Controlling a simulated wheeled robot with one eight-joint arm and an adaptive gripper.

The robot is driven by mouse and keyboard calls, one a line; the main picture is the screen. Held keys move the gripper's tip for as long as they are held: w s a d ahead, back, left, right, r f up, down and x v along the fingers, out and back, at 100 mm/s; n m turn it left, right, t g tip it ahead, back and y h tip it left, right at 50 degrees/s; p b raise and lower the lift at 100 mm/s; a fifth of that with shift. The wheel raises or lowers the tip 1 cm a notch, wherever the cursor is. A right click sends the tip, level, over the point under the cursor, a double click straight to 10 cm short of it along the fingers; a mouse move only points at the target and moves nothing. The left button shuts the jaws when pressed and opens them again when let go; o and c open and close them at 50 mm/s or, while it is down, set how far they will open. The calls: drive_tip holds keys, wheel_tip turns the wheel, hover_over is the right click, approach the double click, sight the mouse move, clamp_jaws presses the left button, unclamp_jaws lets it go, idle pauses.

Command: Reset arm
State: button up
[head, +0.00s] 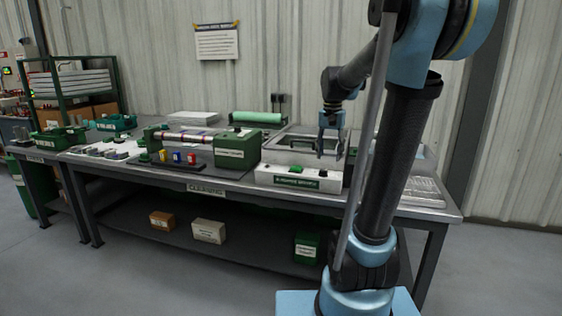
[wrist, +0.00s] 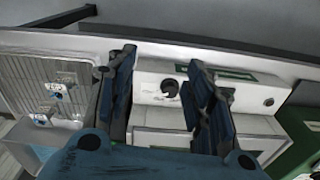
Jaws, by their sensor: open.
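My gripper (head: 331,146) hangs over the right part of the workbench (head: 440,207) in the head view, with its fingers pointing down. It is above a grey framed recess behind a white box with a green label (head: 298,179). In the wrist view my gripper (wrist: 165,98) has its two dark blue fingers spread apart. The white box (wrist: 150,88) shows between and beyond the fingers, with a black round knob (wrist: 169,87) on it. Nothing is held between the fingers. The gap between the fingertips and the surface below is hard to judge.
A green machine with a roller (head: 236,149) stands left of the white box. Small coloured blocks (head: 177,157) sit in front of it. A ribbed metal tray (head: 425,190) lies at the bench's right end, also in the wrist view (wrist: 42,80). Boxes (head: 208,230) stand on the lower shelf.

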drive_tip(key=s+f+n+t, duration=0.1)
drive_tip(key=s+f+n, duration=0.1)
drive_tip(key=s+f, duration=0.6)
drive_tip(key=s+f+n, duration=0.3)
drive_tip(key=s+f, duration=0.6)
drive_tip(key=s, duration=0.7)
drive_tip(key=shift+s+d+f+t, duration=0.15)
drive_tip(key=shift+s+t, duration=0.1)
drive_tip(key=shift+t, duration=0.15)
drive_tip(key=shift+w+f, duration=0.2)
drive_tip(key=shift+w, duration=0.3)
